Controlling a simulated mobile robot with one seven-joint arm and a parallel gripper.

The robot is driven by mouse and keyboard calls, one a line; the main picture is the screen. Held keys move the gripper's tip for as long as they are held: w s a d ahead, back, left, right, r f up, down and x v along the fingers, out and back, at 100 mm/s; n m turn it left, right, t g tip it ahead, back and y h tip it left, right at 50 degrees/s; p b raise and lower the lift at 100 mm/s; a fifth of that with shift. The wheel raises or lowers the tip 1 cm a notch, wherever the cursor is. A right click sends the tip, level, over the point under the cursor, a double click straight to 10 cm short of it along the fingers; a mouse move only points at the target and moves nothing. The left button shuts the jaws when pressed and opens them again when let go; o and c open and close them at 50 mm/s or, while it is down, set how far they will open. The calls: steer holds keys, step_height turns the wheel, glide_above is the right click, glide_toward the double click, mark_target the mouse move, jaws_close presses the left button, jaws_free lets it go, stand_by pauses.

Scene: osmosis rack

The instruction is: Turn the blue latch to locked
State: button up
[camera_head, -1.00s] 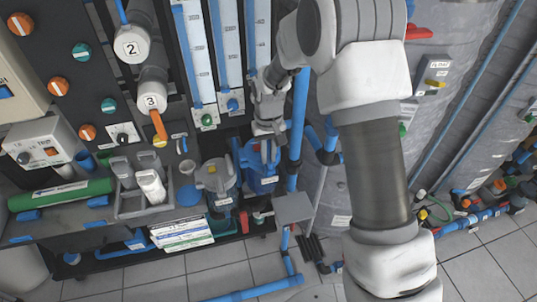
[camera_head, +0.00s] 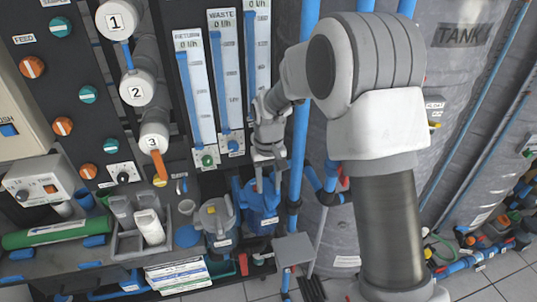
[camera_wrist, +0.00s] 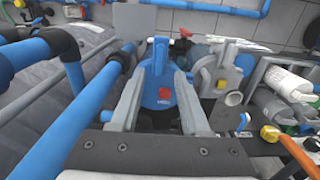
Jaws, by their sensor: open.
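A blue canister (camera_head: 262,221) stands at the middle of the bench, with a blue upright lever or latch on its top. In the wrist view the blue latch (camera_wrist: 160,55) stands between my fingers, and a red square sits on the canister's lid (camera_wrist: 150,98) below it. I cannot tell whether the latch is locked. My gripper (camera_head: 268,182) is above the canister, pointing down. In the wrist view my gripper (camera_wrist: 157,77) is open, with one finger on each side of the latch. Whether the fingers touch it is unclear.
A grey canister (camera_head: 216,217) stands just left of the blue one. Blue vertical pipes (camera_head: 299,140) run close on the right, beside a large grey tank (camera_head: 470,90). Flow gauges (camera_head: 228,80) stand behind, and an orange-handled valve (camera_head: 158,160) is at left.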

mark_target(269, 199)
step_height(269, 199, up, 12)
stand_by(0.3)
steer(key=shift+r, duration=0.15)
steer(key=s+d+r+m+t, duration=0.1)
steer(key=s+d+r+t, duration=0.1)
steer(key=s+d+r, duration=0.5)
steer(key=s+d+r+m+t, duration=0.15)
steer(key=s+d+r, duration=0.3)
steer(key=s, duration=0.55)
steer(key=s+d+f+t, duration=0.2)
steer(key=s+d, duration=0.1)
steer(key=s, duration=0.5)
steer(key=shift+f, duration=0.25)
steer(key=shift+s+m, duration=0.1)
steer(key=shift+m, duration=0.15)
